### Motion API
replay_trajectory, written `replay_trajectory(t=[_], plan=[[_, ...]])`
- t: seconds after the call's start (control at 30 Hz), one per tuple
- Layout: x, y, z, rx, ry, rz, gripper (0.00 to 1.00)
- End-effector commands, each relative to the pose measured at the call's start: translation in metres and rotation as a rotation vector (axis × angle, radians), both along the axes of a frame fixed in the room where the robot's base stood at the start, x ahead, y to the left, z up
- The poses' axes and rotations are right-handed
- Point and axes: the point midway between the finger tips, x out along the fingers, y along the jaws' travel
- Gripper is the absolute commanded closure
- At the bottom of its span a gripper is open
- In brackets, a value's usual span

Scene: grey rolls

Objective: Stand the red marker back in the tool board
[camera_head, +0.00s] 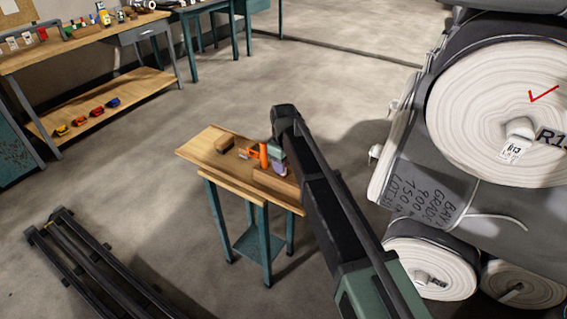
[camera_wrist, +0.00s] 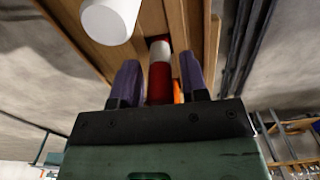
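The red marker (camera_wrist: 159,82), red with a white end section, shows in the wrist view between my gripper's two purple fingers (camera_wrist: 160,82). The fingers stand apart, with a narrow gap visible on each side of the marker. Its lower part is hidden behind the gripper body. In the head view my gripper (camera_head: 279,168) is low over the right part of the small wooden table (camera_head: 200,148); I cannot make out the marker there. A raised wooden piece (camera_head: 276,186), possibly the tool board, lies under the gripper, partly hidden by my arm.
An orange cylinder (camera_head: 263,155) stands close beside my gripper. A brown block (camera_head: 225,142) is farther left on the table. A white cylinder (camera_wrist: 110,18) shows in the wrist view. Large fabric rolls (camera_head: 500,110) stand at right; dark rails (camera_head: 85,260) lie at lower left.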

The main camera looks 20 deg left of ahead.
Motion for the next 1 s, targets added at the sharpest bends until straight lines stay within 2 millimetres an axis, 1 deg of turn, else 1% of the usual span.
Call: replay_trajectory(t=[0.03, 0.07, 0.3, 0.37, 0.43, 0.57, 0.7, 0.8, 0.9, 1.0], plan=[[0.0, 0.0, 0.0, 0.0, 0.0, 0.0, 0.52], [0.0, 0.0, 0.0, 0.0, 0.0, 0.0, 0.48], [0.0, 0.0, 0.001, 0.0, 0.0, 0.0, 0.48], [0.0, 0.0, 0.003, 0.0, 0.0, 0.0, 0.48], [0.0, 0.0, 0.01, 0.0, 0.0, 0.0, 0.48], [0.0, 0.0, 0.034, 0.0, 0.0, 0.0, 0.48], [0.0, -0.001, 0.07, 0.0, 0.0, 0.0, 0.48], [0.0, -0.001, 0.094, 0.0, 0.0, 0.0, 0.48], [0.0, -0.001, 0.108, 0.0, 0.0, 0.0, 0.48], [0.0, -0.001, 0.112, 0.0, 0.0, 0.0, 0.48]])
